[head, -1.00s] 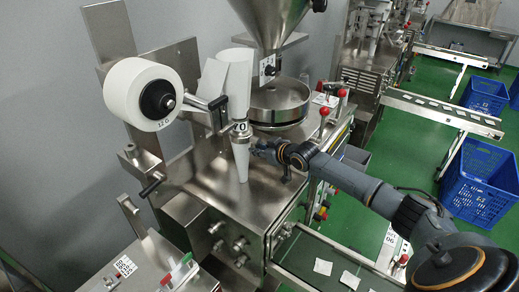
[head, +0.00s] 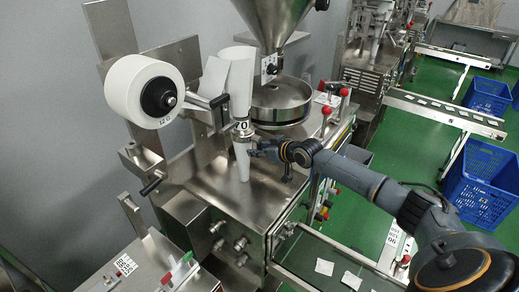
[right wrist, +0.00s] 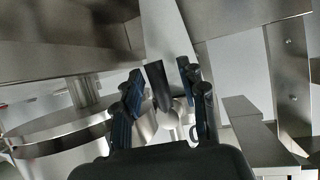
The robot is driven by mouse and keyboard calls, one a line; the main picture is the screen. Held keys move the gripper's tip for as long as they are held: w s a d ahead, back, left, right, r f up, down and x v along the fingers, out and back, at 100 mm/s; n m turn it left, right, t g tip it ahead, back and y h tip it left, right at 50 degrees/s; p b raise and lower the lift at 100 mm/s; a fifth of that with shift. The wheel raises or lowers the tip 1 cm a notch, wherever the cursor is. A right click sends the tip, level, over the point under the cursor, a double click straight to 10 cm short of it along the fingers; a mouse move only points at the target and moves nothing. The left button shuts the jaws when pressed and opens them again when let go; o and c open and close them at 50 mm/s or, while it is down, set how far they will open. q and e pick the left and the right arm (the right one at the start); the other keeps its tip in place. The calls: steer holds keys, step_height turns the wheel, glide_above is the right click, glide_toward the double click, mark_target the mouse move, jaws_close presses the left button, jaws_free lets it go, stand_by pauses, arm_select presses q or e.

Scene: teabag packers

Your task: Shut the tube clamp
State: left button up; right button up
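My right gripper (head: 257,147) is at the clamp's right side. In the right wrist view my right gripper (right wrist: 163,98) has its dark finger pads apart. A dark lever-like piece (right wrist: 159,86) and shiny metal parts, likely of the clamp (right wrist: 172,118), show between and beyond the fingers. I cannot tell whether the fingers touch them or how far the clamp is closed. My left gripper is not in view.
A white paper roll (head: 141,92) stands left of the tube. A hopper (head: 272,22) and round metal pan (head: 282,101) are behind and to the right. A conveyor (head: 310,255) with white packets runs below my right arm.

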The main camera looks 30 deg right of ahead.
steer(key=shift+r, duration=0.1)
steer(key=v, duration=1.2)
stand_by(0.4)
